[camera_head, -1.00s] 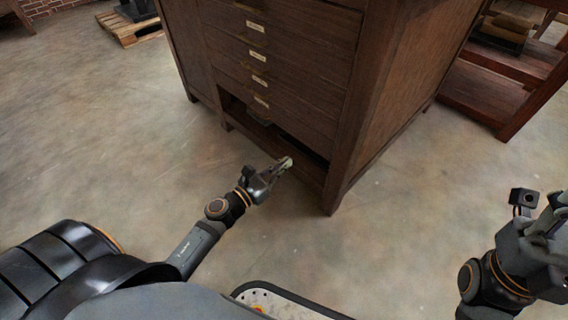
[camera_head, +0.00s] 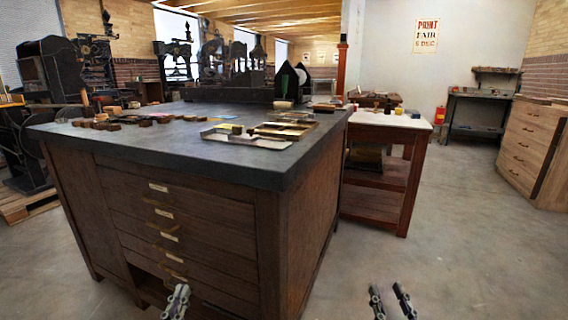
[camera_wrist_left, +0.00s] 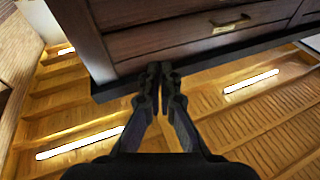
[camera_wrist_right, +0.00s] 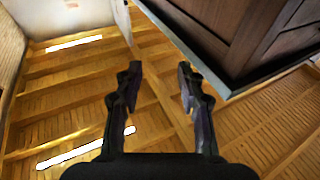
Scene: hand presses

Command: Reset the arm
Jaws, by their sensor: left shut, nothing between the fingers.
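My left gripper (camera_head: 177,301) is low in the head view, in front of the wooden drawer cabinet (camera_head: 205,240). Its fingers are shut with nothing between them; they also show together in the left wrist view (camera_wrist_left: 160,82). My right gripper (camera_head: 390,297) is at the bottom of the head view, right of the cabinet, with its two fingers apart. In the right wrist view the fingers (camera_wrist_right: 158,78) are spread and nothing is between them. Both wrist views show the ceiling (camera_wrist_left: 75,105) and the cabinet, so both grippers point upward. The arms themselves are mostly out of the head view.
The cabinet's dark top (camera_head: 120,149) holds trays and several small blocks. An opening shows low in its front, beside my left gripper. A white-topped table (camera_head: 390,118) stands behind to the right. The concrete floor (camera_head: 455,230) on the right is clear.

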